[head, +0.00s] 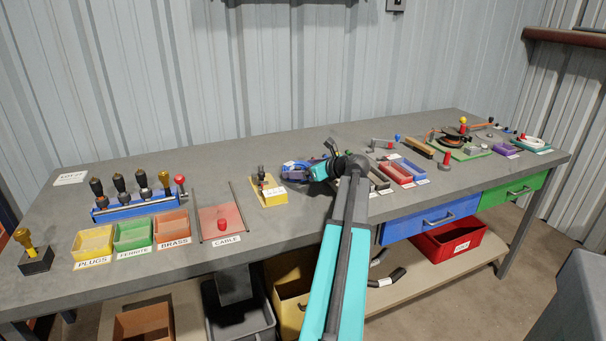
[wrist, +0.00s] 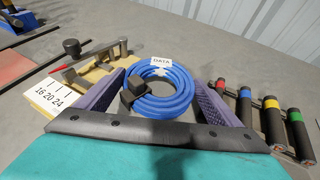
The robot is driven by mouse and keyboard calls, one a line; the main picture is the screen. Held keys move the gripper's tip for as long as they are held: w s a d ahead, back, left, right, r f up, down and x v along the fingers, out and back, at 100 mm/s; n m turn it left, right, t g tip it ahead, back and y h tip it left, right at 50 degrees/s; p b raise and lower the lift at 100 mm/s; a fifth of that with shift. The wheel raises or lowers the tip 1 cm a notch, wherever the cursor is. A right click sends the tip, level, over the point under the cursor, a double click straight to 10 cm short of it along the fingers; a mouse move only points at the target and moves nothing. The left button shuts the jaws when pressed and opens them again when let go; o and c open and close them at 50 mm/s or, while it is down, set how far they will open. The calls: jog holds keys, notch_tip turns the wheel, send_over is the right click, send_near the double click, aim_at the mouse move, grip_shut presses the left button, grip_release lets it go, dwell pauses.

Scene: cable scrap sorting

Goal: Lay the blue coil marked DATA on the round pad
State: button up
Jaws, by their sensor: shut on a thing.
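The blue coil (wrist: 180,106) has a white DATA label (wrist: 161,62) on its far side and a black block on its left part. My gripper (wrist: 160,82) has its purple fingers on either side of the coil and is shut on it. I cannot tell whether the coil touches the bench. I cannot make out the round pad with certainty in either view.
A yellow block with a numbered card (wrist: 48,95) stands close left of my gripper. Several black handles with coloured bands (wrist: 270,118) lie close on the right. In the head view, red trays (head: 396,173) and a green board (head: 470,153) are further right. Bare bench lies behind the coil.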

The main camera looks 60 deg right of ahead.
jog(key=shift+r, duration=0.55)
jog(key=shift+s+a+r, duration=0.1)
jog(key=shift+s+a, duration=0.1)
jog(key=s+a, duration=0.3)
jog(key=s, duration=0.1)
jog(key=s+a+r, duration=0.1)
jog(key=s+a, duration=0.2)
jog(key=s, duration=0.1)
jog(key=s+a, duration=0.3)
jog(key=s, duration=0.1)
jog(key=shift+s+a+r+b, duration=0.1)
jog(key=shift+s+r+b, duration=0.1)
jog(key=shift+r+b, duration=0.1)
notch_tip(320, 180, up, 5)
jog(key=p, duration=0.5)
jog(key=shift+w+f, duration=0.1)
